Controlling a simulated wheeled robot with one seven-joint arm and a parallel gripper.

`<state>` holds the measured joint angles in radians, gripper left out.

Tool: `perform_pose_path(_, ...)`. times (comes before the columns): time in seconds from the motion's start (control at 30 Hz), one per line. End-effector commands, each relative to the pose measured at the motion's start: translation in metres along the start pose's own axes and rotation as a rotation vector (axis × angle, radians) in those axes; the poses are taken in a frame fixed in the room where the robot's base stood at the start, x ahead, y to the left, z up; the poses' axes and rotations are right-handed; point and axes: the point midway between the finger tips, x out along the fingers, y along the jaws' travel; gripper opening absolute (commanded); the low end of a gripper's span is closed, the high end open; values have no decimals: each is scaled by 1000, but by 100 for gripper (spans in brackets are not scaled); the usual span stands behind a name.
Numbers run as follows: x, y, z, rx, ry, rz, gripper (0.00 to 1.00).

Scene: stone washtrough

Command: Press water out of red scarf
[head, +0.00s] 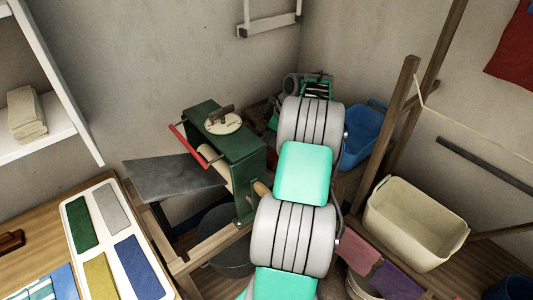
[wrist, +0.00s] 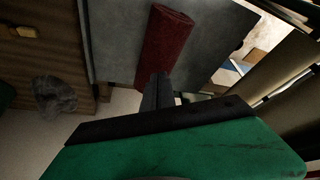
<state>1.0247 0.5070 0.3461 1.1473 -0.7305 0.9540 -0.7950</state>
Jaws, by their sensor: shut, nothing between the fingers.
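The dark red scarf (wrist: 165,45) shows in the wrist view as a folded, long bundle lying on a grey board (wrist: 220,25). My gripper (wrist: 158,82) is shut and empty. Its dark fingertips overlap the scarf's near end in that view; I cannot tell whether they touch it. The green wringer (head: 235,150) stands left of my arm, with a pale roller (head: 216,176), a red bar (head: 188,145) and a top dial (head: 222,123).
An empty dark board (head: 165,178) extends left from the wringer. A blue basket (head: 358,135) stands behind my arm, and a cream tub (head: 415,225) stands right of the wooden post (head: 390,130). A dark bucket (head: 228,240) sits below the wringer. Coloured cloths lie on the left table.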

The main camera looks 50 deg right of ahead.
Motion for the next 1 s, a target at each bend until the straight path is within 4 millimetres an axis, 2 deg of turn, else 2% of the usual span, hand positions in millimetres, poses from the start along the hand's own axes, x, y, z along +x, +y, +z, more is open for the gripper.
perform_pose_path(1.0,17,-1,7,3,-1,-4,0)
